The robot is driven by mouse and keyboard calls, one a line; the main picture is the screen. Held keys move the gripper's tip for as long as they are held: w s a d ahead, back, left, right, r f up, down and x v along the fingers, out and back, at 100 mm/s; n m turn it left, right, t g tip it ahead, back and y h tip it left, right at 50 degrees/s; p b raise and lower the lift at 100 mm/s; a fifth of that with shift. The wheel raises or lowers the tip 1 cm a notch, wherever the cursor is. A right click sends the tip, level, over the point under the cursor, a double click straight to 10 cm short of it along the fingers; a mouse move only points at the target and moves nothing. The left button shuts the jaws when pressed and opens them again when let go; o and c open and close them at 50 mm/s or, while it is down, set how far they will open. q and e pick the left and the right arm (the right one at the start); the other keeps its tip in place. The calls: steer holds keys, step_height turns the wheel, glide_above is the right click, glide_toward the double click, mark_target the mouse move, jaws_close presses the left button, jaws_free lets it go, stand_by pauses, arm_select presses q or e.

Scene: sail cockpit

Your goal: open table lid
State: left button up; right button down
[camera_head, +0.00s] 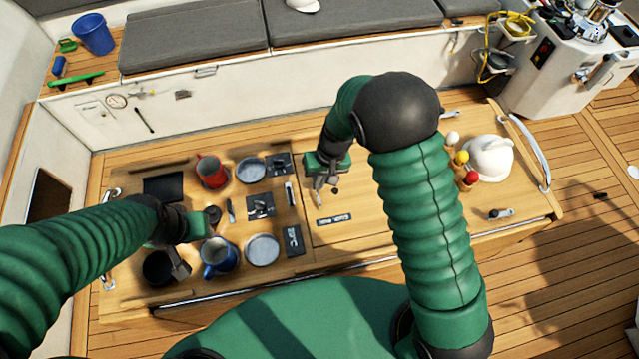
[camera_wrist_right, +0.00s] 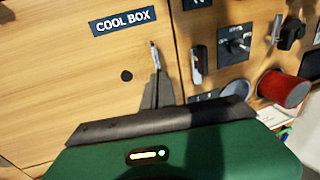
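The wooden table (camera_head: 230,290) has a bare lid panel (camera_head: 350,232) with a dark label. The label reads COOL BOX in the right wrist view (camera_wrist_right: 122,20). A small dark round spot (camera_wrist_right: 126,76) lies on the panel. My right gripper (camera_head: 325,192) points down over the panel's left part, behind the label. Its fingers (camera_wrist_right: 157,88) look close together, with a thin metallic piece at their tip; any gap or contact is unclear. My left gripper (camera_head: 180,265) is low over the table's left part, beside a blue mug (camera_head: 217,257); its fingertips are unclear.
A red mug (camera_head: 211,171), plates (camera_head: 262,249) and black fittings (camera_head: 261,206) crowd the table's left half. A white teapot-like object (camera_head: 489,158) and small coloured balls (camera_head: 462,157) stand at the right. A metal rail (camera_head: 530,153) edges the right end.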

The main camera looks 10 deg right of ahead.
steer(key=shift+s+a+f, duration=0.2)
steer(key=shift+s+f, duration=0.35)
steer(key=shift+s, duration=0.15)
steer(key=c, duration=2)
jaws_free()
steer(key=shift+o, duration=1.3)
steer(key=shift+w+r, duration=0.25)
steer(key=shift+w, duration=0.1)
steer(key=shift+o, duration=1.1)
steer(key=shift+r, duration=0.15)
steer(key=shift+w+d+r+p, duration=0.2)
steer(key=shift+w+r+p, duration=0.25)
steer(key=shift+r+p, duration=0.3)
steer(key=shift+w+r+p, duration=0.2)
steer(key=shift+r+p, duration=0.35)
steer(key=shift+r, duration=0.15)
steer(key=shift+p+v, duration=5.9)
steer(key=shift+v, duration=2.4)
